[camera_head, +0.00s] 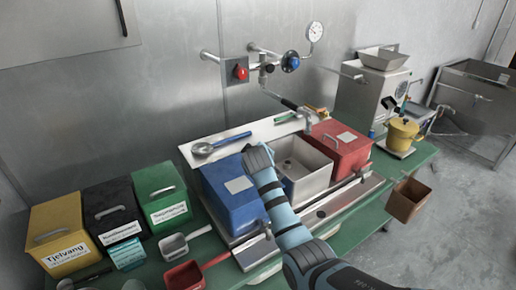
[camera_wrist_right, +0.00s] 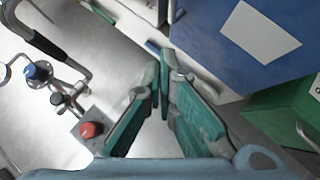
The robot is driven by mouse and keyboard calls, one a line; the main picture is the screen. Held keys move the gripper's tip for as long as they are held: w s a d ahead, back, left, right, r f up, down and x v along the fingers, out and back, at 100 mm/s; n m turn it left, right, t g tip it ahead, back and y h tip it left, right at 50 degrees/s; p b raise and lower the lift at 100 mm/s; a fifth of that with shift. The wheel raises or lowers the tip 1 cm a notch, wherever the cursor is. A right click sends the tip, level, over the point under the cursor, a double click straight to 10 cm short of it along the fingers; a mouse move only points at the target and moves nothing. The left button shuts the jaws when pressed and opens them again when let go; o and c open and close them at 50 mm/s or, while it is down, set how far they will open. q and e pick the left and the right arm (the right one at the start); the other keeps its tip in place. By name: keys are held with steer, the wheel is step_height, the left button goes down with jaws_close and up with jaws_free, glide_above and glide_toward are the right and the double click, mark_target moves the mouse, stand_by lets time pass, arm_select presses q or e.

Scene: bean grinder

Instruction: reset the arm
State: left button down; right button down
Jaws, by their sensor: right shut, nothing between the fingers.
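My right arm (camera_head: 281,215) reaches in from the lower right of the head view. Its wrist end is over the blue box (camera_head: 226,190) and the near left side of the sink (camera_head: 303,163). My right gripper (camera_wrist_right: 164,55) shows in the right wrist view, with its green-padded fingers together at the tips and nothing between them. In the head view its fingers are hidden behind the wrist. The blue box also shows in the right wrist view (camera_wrist_right: 215,50), to the right of the fingers.
A red box (camera_head: 340,148) stands right of the sink. Yellow (camera_head: 62,235), black (camera_head: 113,212) and green (camera_head: 162,197) boxes stand at the left. Scoops (camera_head: 183,276) lie in front. Wall valves (camera_head: 241,72) and a tap (camera_head: 295,107) stick out behind. A grinder machine (camera_head: 370,90) stands at the back right.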

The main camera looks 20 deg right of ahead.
steer(key=s+a+f+m+g+y, duration=0.1)
steer(key=s+f+g, duration=0.1)
steer(key=s+f, duration=0.65)
steer(key=s+a+f+m+g, duration=0.1)
steer(key=s+f, duration=0.5)
steer(key=s, duration=0.6)
steer(key=s+a+f+m+g+y, duration=0.1)
steer(key=s+a+f+g, duration=0.15)
steer(key=s, duration=0.95)
steer(key=s+a+f+m+g+y, duration=0.1)
steer(key=s+f+g+y, duration=0.15)
steer(key=s, duration=1.05)
steer(key=s+d+b+x, duration=0.1)
steer(key=s+x, duration=0.1)
steer(key=x, duration=0.8)
steer(key=s+d+f+b+x, duration=0.1)
steer(key=s+b+x, duration=0.1)
steer(key=x, duration=0.8)
steer(key=s+f+g+b, duration=0.1)
steer(key=s+f+b, duration=0.1)
steer(key=s+f, duration=1.3)
steer(key=shift+s+d+f+m+h, duration=0.2)
steer(key=shift+d+f+m+h, duration=0.15)
steer(key=shift+f, duration=0.2)
